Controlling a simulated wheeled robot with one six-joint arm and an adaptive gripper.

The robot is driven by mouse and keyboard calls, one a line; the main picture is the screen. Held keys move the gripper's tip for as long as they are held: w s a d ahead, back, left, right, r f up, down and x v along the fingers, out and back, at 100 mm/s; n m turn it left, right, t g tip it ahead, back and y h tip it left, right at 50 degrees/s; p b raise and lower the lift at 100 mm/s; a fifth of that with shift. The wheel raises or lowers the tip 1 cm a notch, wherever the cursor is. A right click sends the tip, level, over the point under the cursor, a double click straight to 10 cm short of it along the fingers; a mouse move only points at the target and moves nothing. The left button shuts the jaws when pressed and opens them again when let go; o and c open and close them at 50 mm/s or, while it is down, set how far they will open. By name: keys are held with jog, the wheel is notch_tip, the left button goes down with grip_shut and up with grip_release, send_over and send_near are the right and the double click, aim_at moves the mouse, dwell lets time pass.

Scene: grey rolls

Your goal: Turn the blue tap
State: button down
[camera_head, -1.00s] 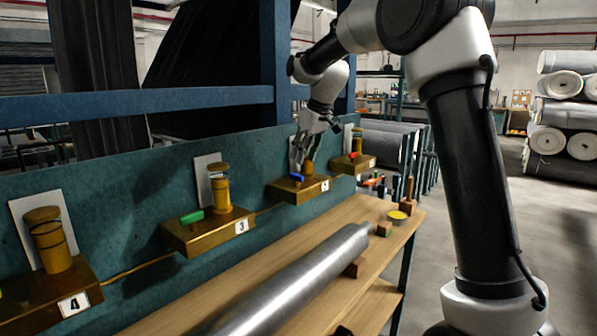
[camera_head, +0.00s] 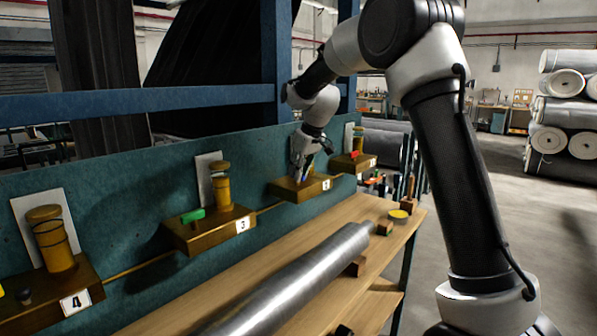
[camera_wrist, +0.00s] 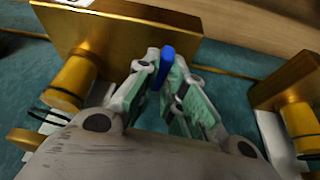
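The blue tap (camera_wrist: 167,62) is a small blue lever, seen in the wrist view beside a gold block (camera_wrist: 115,35). My gripper (camera_wrist: 165,72) has one fingertip on each side of the lever, close against it, and looks shut on it. In the head view my gripper (camera_head: 302,174) reaches down onto the gold block labelled 2 (camera_head: 318,188) on the teal panel. There the fingers hide most of the blue lever.
The blocks with the green tap (camera_head: 192,216) and the red tap (camera_head: 355,154) flank this one. A block labelled 4 (camera_head: 75,303) is at the lower left. A grey metal roll (camera_head: 300,285) lies on the wooden bench below.

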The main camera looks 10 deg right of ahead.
dwell(0.4)
jog(key=m+h, duration=0.1)
jog(key=m, duration=0.2)
jog(key=shift+a+m+t, duration=0.1)
jog(key=shift+m+t, duration=0.3)
jog(key=m+h, duration=0.2)
jog(key=m, duration=0.2)
jog(key=shift+a+m, duration=0.1)
jog(key=shift+m, duration=0.2)
jog(key=m+h, duration=0.1)
jog(key=m, duration=0.3)
jog(key=shift+a+g+h, duration=0.1)
jog(key=shift+g+h, duration=0.3)
jog(key=shift+m+g+h, duration=0.4)
jog(key=shift+m, duration=1.3)
jog(key=c, duration=1.5)
grip_release()
